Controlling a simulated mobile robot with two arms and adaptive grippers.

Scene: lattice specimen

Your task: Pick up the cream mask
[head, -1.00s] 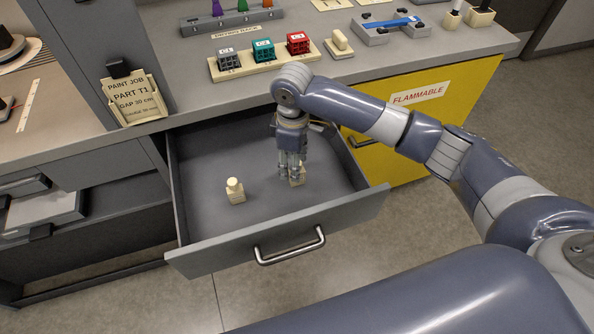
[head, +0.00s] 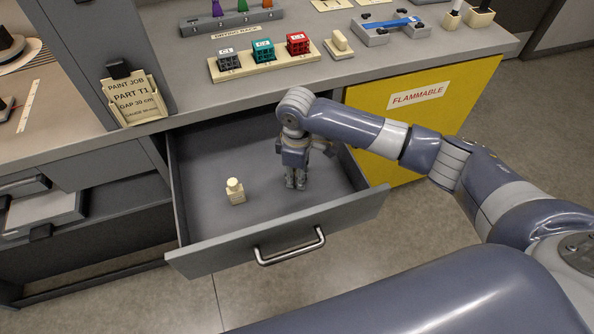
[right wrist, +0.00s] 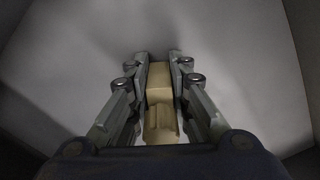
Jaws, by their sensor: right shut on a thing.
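The cream mask (right wrist: 160,95), a blocky cream piece with a stepped near end, is between the two fingers of my right gripper (right wrist: 159,75) in the right wrist view. Both fingers press on its sides. In the head view my right gripper (head: 296,184) points down into the open drawer, and its fingers hide the piece. I cannot tell whether the piece touches the drawer floor. My left gripper is not in view.
A cream bottle-shaped piece (head: 236,192) stands in the open grey drawer (head: 275,237), left of my right gripper. Drawer walls surround the gripper. On the counter above are a rack of coloured blocks (head: 262,66) and a blue tool (head: 395,23).

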